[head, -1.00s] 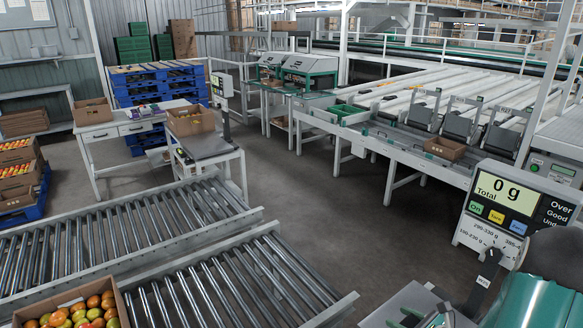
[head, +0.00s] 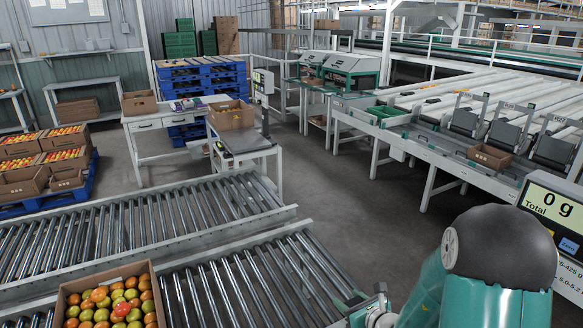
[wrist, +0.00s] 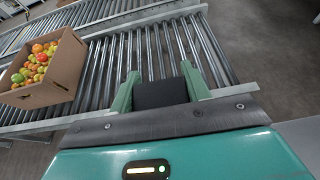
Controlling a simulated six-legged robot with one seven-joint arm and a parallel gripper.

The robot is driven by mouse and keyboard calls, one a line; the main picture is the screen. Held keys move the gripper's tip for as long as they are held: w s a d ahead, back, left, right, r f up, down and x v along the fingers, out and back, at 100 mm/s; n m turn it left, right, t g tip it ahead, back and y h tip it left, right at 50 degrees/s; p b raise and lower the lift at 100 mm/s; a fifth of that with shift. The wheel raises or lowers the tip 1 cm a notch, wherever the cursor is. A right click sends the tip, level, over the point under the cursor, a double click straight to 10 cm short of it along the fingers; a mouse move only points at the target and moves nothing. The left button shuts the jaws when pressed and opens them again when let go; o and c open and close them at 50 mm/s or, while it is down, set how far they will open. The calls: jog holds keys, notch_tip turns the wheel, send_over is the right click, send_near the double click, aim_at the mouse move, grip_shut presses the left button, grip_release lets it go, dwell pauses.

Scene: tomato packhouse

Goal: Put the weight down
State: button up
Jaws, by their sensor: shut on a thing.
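The weight (wrist: 161,93) is a dark, block-shaped thing between the two green fingers of my gripper (wrist: 160,75) in the wrist view. My gripper is shut on it and holds it above the roller conveyor (wrist: 212,62). In the head view my gripper (head: 358,308) is partly cut off at the bottom edge, near the conveyor's right end. I cannot make out the weight there. The scale display (head: 553,207) reads 0 g at the right edge of the head view.
A cardboard box of tomatoes (head: 151,270) stands on the near conveyor, left of my gripper. The rollers between are bare. A second roller conveyor (head: 190,203) runs behind. Open floor (head: 345,215) lies beyond, before the grading line (head: 432,150).

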notch_tip(320, 180, up, 10)
jog(key=w+m+t+h, duration=0.1)
jog(key=m, duration=0.1)
jog(key=shift+w+h, duration=0.35)
jog(key=shift+h, duration=0.05)
jog(key=shift+a, duration=0.1)
jog(key=shift+d, duration=0.2)
